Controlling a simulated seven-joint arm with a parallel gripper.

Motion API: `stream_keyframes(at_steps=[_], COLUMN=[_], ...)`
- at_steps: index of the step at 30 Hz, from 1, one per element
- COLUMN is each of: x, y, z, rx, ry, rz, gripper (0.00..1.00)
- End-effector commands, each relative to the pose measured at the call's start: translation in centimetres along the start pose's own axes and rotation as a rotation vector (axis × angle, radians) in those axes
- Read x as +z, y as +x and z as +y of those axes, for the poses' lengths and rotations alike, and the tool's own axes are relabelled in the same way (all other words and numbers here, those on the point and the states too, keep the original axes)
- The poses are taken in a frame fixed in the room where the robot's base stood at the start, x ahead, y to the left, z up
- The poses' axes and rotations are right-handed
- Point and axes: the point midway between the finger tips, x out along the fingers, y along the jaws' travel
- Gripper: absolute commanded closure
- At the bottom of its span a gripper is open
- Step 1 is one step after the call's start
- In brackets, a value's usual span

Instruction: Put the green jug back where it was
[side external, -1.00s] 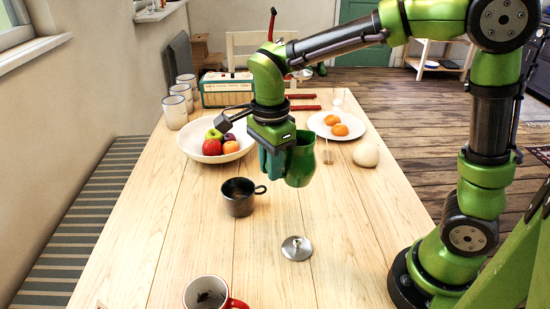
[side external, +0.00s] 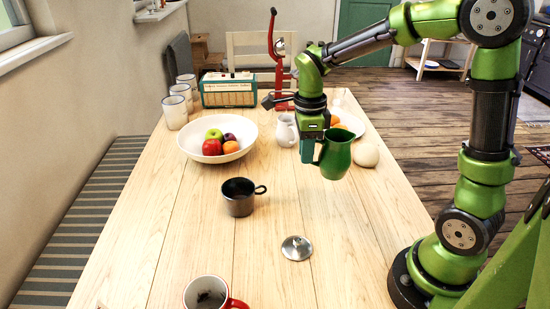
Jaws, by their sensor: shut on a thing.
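The green jug (side external: 337,155) hangs upright in my gripper (side external: 308,150), above the right half of the wooden table. My gripper is shut on the jug at its left side, where the handle is; the fingertips are partly hidden. The jug appears clear of the tabletop. It is in front of the plate with the oranges and left of a pale round object.
A white fruit bowl (side external: 240,149), a small white pitcher (side external: 285,131), a plate (side external: 355,124) and a pale round object (side external: 366,155) are nearby. A dark mug (side external: 238,197), a metal lid (side external: 296,248) and a red-white mug (side external: 210,296) stand nearer. The table's front right is clear.

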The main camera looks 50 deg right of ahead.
Motion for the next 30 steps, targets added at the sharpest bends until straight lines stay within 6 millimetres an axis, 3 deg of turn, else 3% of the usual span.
stream_keyframes(at_steps=[22,30], x=[-0.1,0.0], y=[9.3,10.2], z=[0.1,0.1], rx=[0.004,0.000], ry=[-0.001,-0.001], rz=[0.003,0.000], gripper=[1.00,1.00])
